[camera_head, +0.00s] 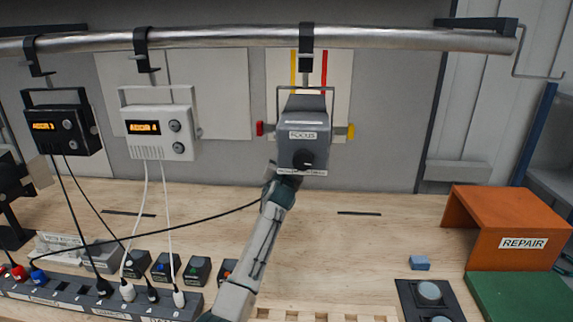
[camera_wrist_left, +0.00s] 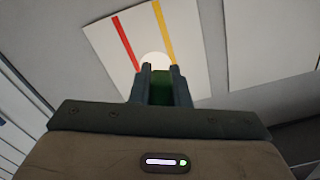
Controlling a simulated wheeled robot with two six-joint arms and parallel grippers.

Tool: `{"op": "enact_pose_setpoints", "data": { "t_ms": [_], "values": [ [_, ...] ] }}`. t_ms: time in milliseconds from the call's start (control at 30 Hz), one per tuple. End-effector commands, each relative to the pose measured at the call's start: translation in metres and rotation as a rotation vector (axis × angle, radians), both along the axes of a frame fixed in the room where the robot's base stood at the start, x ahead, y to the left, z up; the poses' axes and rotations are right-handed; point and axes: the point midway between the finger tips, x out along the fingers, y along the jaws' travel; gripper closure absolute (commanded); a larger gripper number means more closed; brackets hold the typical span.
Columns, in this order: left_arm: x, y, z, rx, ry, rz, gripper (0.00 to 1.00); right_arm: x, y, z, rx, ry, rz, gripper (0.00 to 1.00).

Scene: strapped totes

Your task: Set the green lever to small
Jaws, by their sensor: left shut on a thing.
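The grey box labelled FOCUS (camera_head: 303,125) hangs from the metal rail in the head view. It has a dark round knob (camera_head: 305,158) in front, a red knob (camera_head: 260,128) at its left and a yellow knob (camera_head: 350,131) at its right. My left arm reaches up from below, with its gripper (camera_head: 285,180) against the underside of the box, partly hidden. In the left wrist view the two fingers (camera_wrist_left: 162,88) are closed around a green piece (camera_wrist_left: 162,90), which appears to be the green lever. The lever is hidden in the head view. My right gripper is out of view.
A black box (camera_head: 62,128) and a white box (camera_head: 158,132) with orange displays hang at the left, their cables running to a power strip (camera_head: 75,292). An orange REPAIR stand (camera_head: 507,215) and a blue block (camera_head: 420,262) are at the right. A striped board (camera_wrist_left: 178,30) stands behind.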

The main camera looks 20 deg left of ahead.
Motion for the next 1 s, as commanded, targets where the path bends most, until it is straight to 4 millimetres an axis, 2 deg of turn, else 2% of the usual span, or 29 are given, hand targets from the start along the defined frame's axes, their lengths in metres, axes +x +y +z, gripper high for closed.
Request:
{"op": "enact_pose_setpoints", "data": {
  "t_ms": [67,100,167,200,567,767,1000],
  "values": [
    [0.000,0.000,0.001,0.000,-0.002,0.000,1.00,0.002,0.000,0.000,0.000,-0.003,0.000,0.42],
    [0.000,0.000,0.001,0.000,-0.002,0.000,0.76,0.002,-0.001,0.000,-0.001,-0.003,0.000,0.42],
    [0.000,0.000,0.001,0.000,-0.002,0.000,0.65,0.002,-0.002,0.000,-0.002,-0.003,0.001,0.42],
    [0.000,0.000,0.001,0.000,-0.002,0.000,0.62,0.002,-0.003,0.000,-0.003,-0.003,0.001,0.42],
    [-0.004,-0.002,-0.001,-0.001,-0.002,-0.001,0.62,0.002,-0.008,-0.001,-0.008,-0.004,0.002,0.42],
    [-0.027,-0.008,-0.004,-0.002,-0.001,0.000,0.62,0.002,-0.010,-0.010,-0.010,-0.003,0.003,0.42],
    [-0.068,-0.020,-0.004,-0.002,-0.003,-0.001,0.62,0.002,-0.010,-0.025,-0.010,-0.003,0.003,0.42]
  ]
}}
